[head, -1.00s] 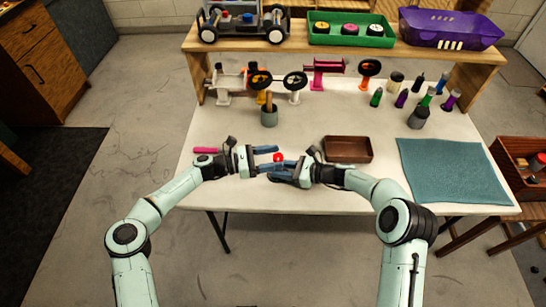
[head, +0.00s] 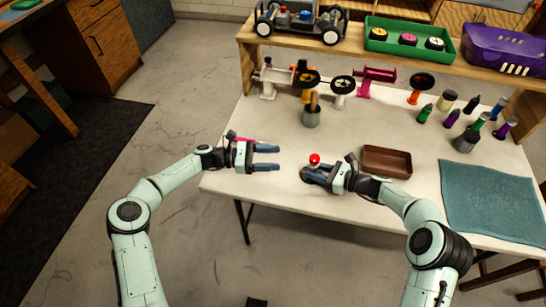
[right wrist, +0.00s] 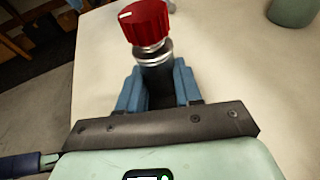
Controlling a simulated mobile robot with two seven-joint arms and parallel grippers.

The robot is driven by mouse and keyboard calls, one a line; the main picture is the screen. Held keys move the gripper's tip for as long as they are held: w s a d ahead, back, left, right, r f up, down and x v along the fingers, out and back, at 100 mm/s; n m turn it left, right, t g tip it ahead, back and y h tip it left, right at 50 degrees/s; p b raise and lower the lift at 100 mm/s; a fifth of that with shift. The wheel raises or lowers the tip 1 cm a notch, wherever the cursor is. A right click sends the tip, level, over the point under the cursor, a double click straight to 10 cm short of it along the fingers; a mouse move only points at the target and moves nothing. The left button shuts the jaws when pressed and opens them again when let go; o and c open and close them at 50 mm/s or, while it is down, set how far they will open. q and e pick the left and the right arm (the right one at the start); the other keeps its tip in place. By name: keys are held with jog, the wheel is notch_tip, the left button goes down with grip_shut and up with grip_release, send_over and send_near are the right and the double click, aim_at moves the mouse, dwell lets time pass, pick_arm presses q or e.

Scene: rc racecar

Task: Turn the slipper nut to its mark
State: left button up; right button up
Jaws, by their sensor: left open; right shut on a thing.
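A red ribbed nut (head: 314,159) with a white line on its top sits upright on a dark cylinder with a silver collar; the right wrist view shows the nut (right wrist: 145,20) and the cylinder (right wrist: 155,75) close up. My right gripper (head: 316,174) is shut on the dark cylinder below the nut, with its blue fingers (right wrist: 158,90) on either side. My left gripper (head: 279,158) is open and empty, left of the nut and apart from it, fingers pointing right. I cannot make out a target mark; the cylinder's lower end is hidden.
A brown tray (head: 387,148) lies right of my right gripper, with a teal mat (head: 490,200) beyond it. A grey cup (head: 311,118) and several bottles stand farther back. A shelf (head: 390,54) holds a car, a green tray (head: 410,50) and a purple basket (head: 505,50).

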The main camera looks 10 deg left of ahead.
jog(key=o, duration=1)
jog(key=shift+o, duration=0.2)
jog(key=v, duration=1.2)
jog(key=shift+s, duration=0.1)
